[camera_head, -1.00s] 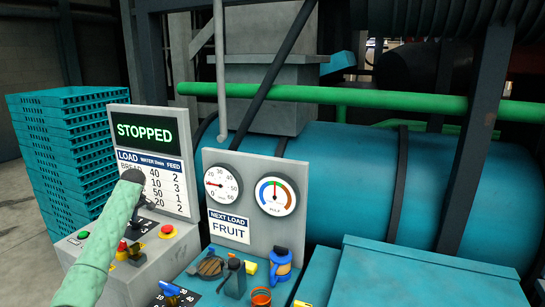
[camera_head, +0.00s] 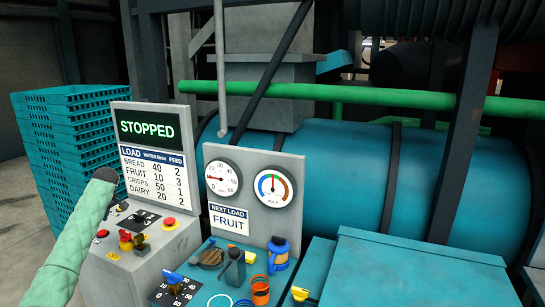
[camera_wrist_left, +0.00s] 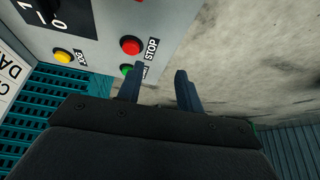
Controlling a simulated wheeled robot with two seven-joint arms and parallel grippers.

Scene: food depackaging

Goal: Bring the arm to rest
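My left arm (camera_head: 80,225), in a pale green sleeve, comes in from the lower left in the head view. Its dark end is in front of the left edge of the control panel (camera_head: 185,240); the fingers cannot be made out there. In the left wrist view my left gripper (camera_wrist_left: 160,78) has its two dark fingers apart with nothing between them. Past the fingers are the panel's red STOP button (camera_wrist_left: 131,46), a green button (camera_wrist_left: 127,71) and a yellow button (camera_wrist_left: 62,56). My right gripper is in neither view.
A display (camera_head: 150,128) reads STOPPED above a load table. A gauge board (camera_head: 255,215) reads NEXT LOAD FRUIT. Stacked teal crates (camera_head: 75,150) stand left. Bare floor (camera_wrist_left: 235,60) is beside the panel.

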